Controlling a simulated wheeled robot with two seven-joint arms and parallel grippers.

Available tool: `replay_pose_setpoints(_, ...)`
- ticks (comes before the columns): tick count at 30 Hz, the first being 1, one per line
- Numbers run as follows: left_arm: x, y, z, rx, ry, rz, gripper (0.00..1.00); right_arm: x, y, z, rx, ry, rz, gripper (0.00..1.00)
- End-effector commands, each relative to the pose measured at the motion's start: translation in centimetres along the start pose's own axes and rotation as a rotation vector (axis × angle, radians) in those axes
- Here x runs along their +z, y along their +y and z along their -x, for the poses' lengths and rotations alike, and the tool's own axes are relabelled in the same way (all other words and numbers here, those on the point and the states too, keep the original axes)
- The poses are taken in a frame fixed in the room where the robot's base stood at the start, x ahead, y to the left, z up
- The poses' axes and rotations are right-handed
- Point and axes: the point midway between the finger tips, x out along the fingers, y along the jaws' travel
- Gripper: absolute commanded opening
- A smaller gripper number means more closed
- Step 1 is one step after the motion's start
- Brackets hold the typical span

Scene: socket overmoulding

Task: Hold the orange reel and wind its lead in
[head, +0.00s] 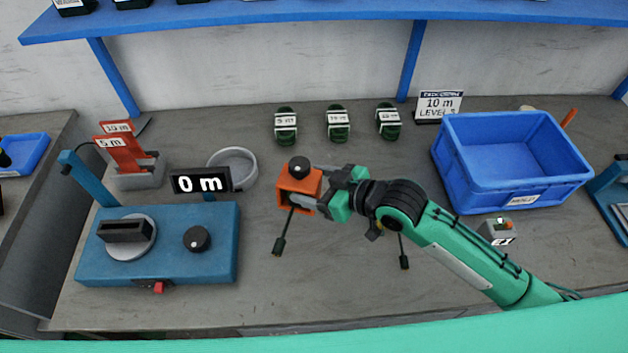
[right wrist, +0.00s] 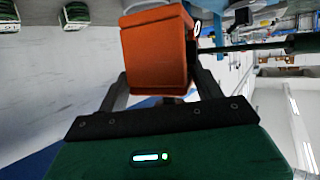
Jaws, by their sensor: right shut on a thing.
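The orange reel (head: 296,190) has a black knob (head: 299,167) on top. My right gripper (head: 315,191) is shut on it and holds it over the middle of the bench. A dark lead with a plug-like end (head: 279,245) hangs down from the reel. A second dark end (head: 404,262) hangs below my right forearm; where it joins is hidden. In the right wrist view the orange reel (right wrist: 158,55) sits between the two fingers, with a dark lead (right wrist: 255,46) running off to the right. My left gripper is not in view.
A blue machine (head: 218,245) with a "0 m" display (head: 200,184) stands at the left. Several dark green coils (head: 337,124) lie at the back. A blue crate (head: 470,185) and a small grey box (head: 497,231) are at the right. The front middle is clear.

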Motion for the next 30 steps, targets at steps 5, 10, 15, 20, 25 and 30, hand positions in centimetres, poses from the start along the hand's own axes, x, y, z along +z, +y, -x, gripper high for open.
replay_pose_setpoints(5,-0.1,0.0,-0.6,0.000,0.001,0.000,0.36,0.9,0.0,-0.4,0.000,0.002,0.000,0.46)
replay_pose_setpoints(10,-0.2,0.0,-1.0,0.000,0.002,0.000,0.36,1.7,-0.1,-0.7,-0.001,0.001,0.000,0.46)
replay_pose_setpoints(15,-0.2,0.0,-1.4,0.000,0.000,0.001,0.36,2.5,0.0,-1.0,-0.001,0.001,0.000,0.46)
replay_pose_setpoints(20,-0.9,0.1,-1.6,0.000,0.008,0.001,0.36,3.2,0.0,-1.4,0.000,0.002,-0.001,0.46)
replay_pose_setpoints(25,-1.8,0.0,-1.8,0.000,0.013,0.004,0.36,4.0,0.0,-1.7,0.000,0.001,0.000,0.46)
replay_pose_setpoints(30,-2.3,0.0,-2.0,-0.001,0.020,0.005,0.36,4.8,0.0,-2.0,0.000,0.002,0.000,0.46)
